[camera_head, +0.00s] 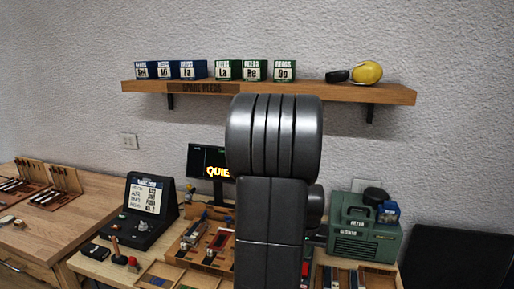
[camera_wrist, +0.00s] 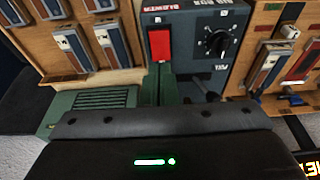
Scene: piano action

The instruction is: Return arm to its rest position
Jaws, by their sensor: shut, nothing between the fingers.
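My arm (camera_head: 270,215) stands upright in the middle of the head view, its thick rounded dark link level with the shelf. It hides part of the workbench and of the lit display behind it. My gripper cannot be made out in the head view. In the wrist view its dark body (camera_wrist: 160,145), with a small green light, fills the lower part. My gripper is shut and holds nothing; its fingertips are not clearly visible. Beyond it are a grey control box (camera_wrist: 200,45) with a red switch and a black knob, and a green vented case (camera_wrist: 95,105).
A wooden shelf (camera_head: 400,94) on the wall bears several small labelled boxes and a yellow item (camera_head: 367,72). The bench holds a black sign stand (camera_head: 142,210), trays of parts and a green machine (camera_head: 355,245) at right. A wooden desk (camera_head: 75,225) stands at left.

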